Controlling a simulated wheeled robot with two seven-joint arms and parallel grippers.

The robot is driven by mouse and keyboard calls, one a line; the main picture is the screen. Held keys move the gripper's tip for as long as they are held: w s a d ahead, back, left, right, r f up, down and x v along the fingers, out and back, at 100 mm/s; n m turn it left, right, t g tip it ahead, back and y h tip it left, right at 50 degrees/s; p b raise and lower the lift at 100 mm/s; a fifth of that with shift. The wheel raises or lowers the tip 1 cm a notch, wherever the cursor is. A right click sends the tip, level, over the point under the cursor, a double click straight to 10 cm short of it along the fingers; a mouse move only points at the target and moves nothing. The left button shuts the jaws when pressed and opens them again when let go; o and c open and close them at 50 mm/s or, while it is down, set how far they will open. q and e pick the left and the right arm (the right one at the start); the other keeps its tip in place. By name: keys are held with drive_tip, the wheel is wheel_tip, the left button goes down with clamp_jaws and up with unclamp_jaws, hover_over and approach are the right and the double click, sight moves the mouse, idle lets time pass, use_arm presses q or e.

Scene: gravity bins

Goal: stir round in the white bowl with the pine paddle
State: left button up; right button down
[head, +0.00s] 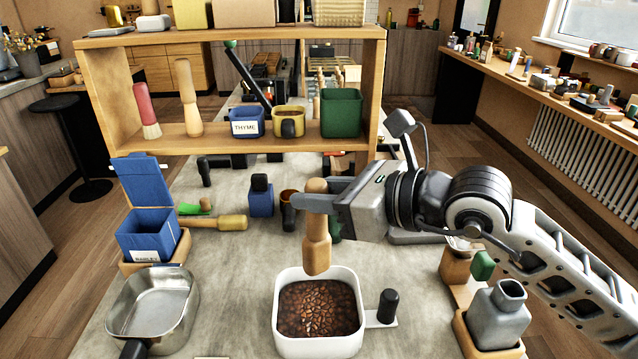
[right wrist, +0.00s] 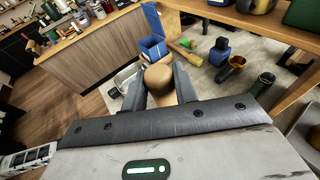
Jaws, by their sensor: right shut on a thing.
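The white bowl (head: 320,346) stands on the grey worktop at the front middle in the head view, filled with brown beans. My right gripper (head: 318,203) is shut on the pine paddle (head: 317,246), which hangs roughly upright with its lower end above the far part of the bowl. In the head view the paddle's lower end appears clear of the beans. The right wrist view shows the paddle's round top (right wrist: 158,77) between the two fingers. My left gripper is not in view.
A metal pan (head: 152,305) and an open blue box (head: 148,235) stand left of the bowl. A black-knobbed holder (head: 386,308) is right beside it, and a grey bottle (head: 497,315) stands farther right. A wooden shelf (head: 230,33) spans the back.

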sight(326, 217)
drive_tip(key=shift+s+r, duration=0.1)
drive_tip(key=shift+f+b, duration=0.3)
drive_tip(key=shift+b, duration=0.2)
drive_tip(key=shift+f+b, duration=0.3)
drive_tip(key=shift+f, duration=0.05)
wheel_tip(326, 217, down, 2)
drive_tip(key=shift+f+b, duration=0.25)
drive_tip(key=shift+b, duration=1)
wheel_tip(326, 217, down, 2)
drive_tip(key=shift+f+b, duration=0.25)
drive_tip(key=shift+b, duration=0.95)
wheel_tip(326, 217, down, 4)
drive_tip(key=b, duration=0.4)
drive_tip(key=shift+f, duration=0.1)
drive_tip(key=shift+f+b, duration=0.75)
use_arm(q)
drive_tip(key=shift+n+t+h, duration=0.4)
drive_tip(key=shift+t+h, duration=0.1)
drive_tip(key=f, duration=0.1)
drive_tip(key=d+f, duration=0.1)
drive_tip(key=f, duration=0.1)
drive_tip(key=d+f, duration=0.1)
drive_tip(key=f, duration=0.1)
use_arm(e)
drive_tip(key=shift+f, duration=0.2)
